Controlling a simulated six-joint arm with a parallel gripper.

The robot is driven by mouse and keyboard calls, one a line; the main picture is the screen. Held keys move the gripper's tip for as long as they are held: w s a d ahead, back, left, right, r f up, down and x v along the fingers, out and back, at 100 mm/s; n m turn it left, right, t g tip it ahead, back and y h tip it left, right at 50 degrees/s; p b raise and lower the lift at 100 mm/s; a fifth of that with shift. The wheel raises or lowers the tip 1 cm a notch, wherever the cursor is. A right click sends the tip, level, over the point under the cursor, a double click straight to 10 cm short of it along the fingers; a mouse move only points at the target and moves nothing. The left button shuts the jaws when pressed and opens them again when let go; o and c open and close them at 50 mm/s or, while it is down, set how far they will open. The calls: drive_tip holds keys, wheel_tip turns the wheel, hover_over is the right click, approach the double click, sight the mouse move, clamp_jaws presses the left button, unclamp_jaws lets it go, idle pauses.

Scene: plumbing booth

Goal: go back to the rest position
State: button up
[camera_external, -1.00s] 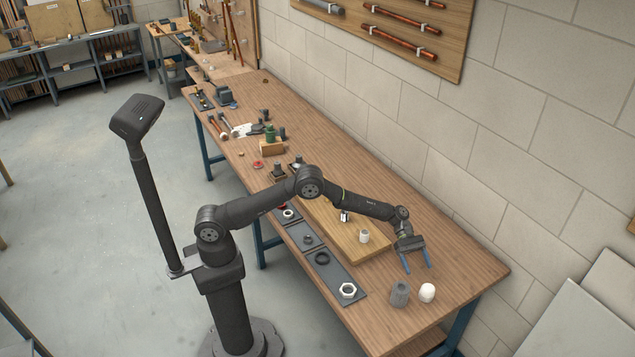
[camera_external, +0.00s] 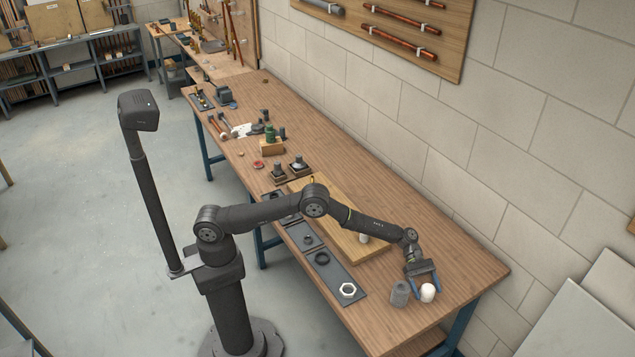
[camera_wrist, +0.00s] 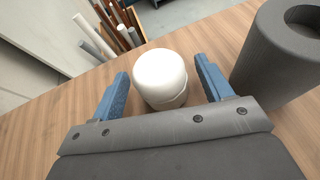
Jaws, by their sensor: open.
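My gripper (camera_external: 424,289) is low over the near right end of the workbench (camera_external: 468,276). In the wrist view my gripper (camera_wrist: 161,70) is open, with one blue finger on each side of a white rounded cap (camera_wrist: 160,78). The cap stands between the fingers with a gap visible on both sides. The white cap (camera_external: 428,293) is partly covered by the gripper in the external view. My arm is stretched out over the bench.
A grey hollow cylinder (camera_wrist: 278,55) stands close beside the right finger in the wrist view; it also shows in the external view (camera_external: 400,294). A wooden board (camera_external: 345,250) carries a small white fitting (camera_external: 364,238). A dark tray with a white nut (camera_external: 348,290) lies along the front.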

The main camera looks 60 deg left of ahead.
sight(430, 290)
drive_tip(key=shift+x, duration=1.05)
wheel_tip(430, 290, up, 2)
drive_tip(key=shift+a+r, duration=0.1)
drive_tip(key=shift+r, duration=0.85)
